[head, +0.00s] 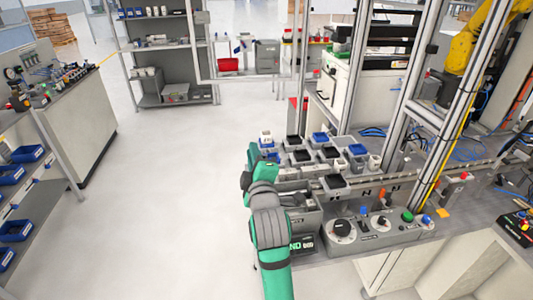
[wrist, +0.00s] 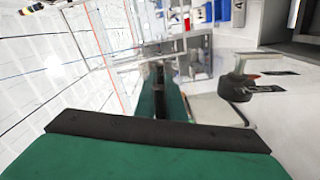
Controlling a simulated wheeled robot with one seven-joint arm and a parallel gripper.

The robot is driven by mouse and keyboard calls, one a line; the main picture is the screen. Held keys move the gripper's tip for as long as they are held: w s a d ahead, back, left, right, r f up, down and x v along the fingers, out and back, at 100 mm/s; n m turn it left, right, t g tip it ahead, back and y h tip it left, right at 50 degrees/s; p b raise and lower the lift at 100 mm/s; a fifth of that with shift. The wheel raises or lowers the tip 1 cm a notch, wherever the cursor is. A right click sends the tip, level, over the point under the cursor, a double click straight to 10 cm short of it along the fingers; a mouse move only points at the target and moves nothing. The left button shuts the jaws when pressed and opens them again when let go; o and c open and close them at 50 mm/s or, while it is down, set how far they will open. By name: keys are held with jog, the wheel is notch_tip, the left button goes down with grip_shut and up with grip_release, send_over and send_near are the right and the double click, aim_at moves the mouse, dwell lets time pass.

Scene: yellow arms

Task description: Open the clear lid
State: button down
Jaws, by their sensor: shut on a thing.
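My gripper (wrist: 160,104) shows in the wrist view as a wide green and black part across the bottom and a narrower green and black part beyond it. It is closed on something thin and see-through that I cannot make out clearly. A pale, glassy-looking panel (wrist: 212,108) lies just right of the gripper and may be the clear lid; its edges are hard to see. In the head view my gripper (head: 262,158) is at the left end of the bench, beside the grey racks, with my own arm hiding part of it.
Grey racks with black and blue bins (head: 320,152) stand right of my gripper. A grey open box (head: 305,221) and a control panel with knobs (head: 375,230) are nearer. A black knob (wrist: 236,88) is close on the right. The floor (head: 185,180) to the left is clear.

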jog(key=shift+w+f, duration=0.1)
jog(key=shift+f, duration=0.25)
jog(key=c, duration=1.9)
grip_release()
jog(key=shift+w, duration=0.1)
jog(key=shift+r, duration=0.15)
jog(key=s+d, duration=0.1)
jog(key=s, duration=1)
jog(key=shift+d, duration=0.25)
jog(key=shift+w, duration=0.1)
